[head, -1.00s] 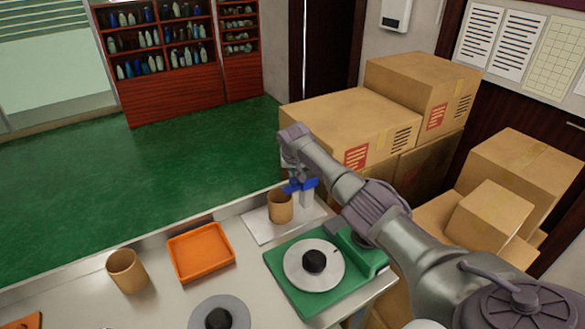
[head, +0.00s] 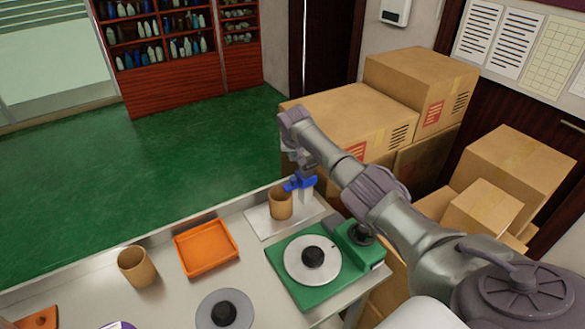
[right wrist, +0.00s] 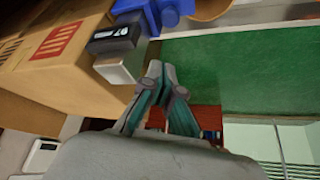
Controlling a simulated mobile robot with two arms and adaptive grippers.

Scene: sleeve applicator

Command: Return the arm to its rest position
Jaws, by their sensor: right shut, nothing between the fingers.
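My right arm (head: 375,200) reaches in from the lower right of the head view. Its wrist end is above and behind the blue-topped fixture, in front of the cardboard boxes. The fingers are hard to make out there. In the right wrist view my right gripper (right wrist: 162,72) is shut and empty, its fingertips together. The blue part (head: 300,184) stands over a tan cup (head: 281,203) on a white plate; it also shows in the right wrist view (right wrist: 160,12), apart from the fingers. My left gripper is not in view.
Cardboard boxes (head: 345,118) are stacked behind and right of the arm. The counter carries an orange tray (head: 207,248), another tan cup (head: 137,267), a green base (head: 320,291) with a round disc and a grey disc (head: 224,312). Green floor (head: 150,160) beyond is open.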

